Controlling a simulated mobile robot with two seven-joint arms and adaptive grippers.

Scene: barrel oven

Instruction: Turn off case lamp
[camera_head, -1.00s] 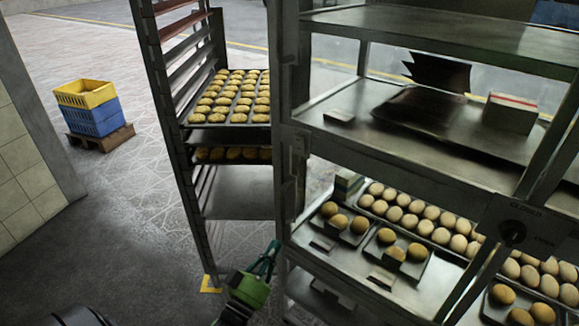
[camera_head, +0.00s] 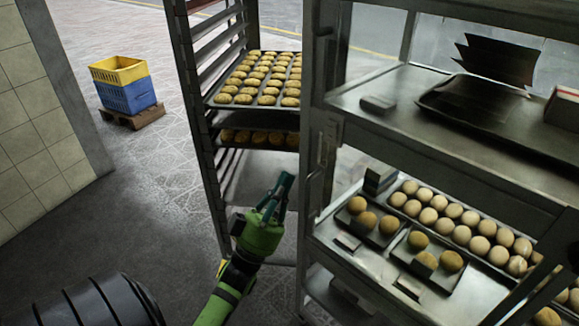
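The metal display case (camera_head: 440,140) fills the right side, with shelves of trays and rolls. No lamp or lamp switch can be clearly made out on it. A dark panel shows only in part at the right edge (camera_head: 562,245). My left gripper (camera_head: 284,186), green with dark teal fingers, points up in front of the rack, just left of the case's front post. It appears empty and apart from the case. My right gripper is out of view.
A tall metal rack (camera_head: 206,130) with trays of cookies (camera_head: 262,78) stands left of the case. Yellow and blue crates (camera_head: 126,97) sit on a small pallet farther back. A tiled wall (camera_head: 32,110) is at the left.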

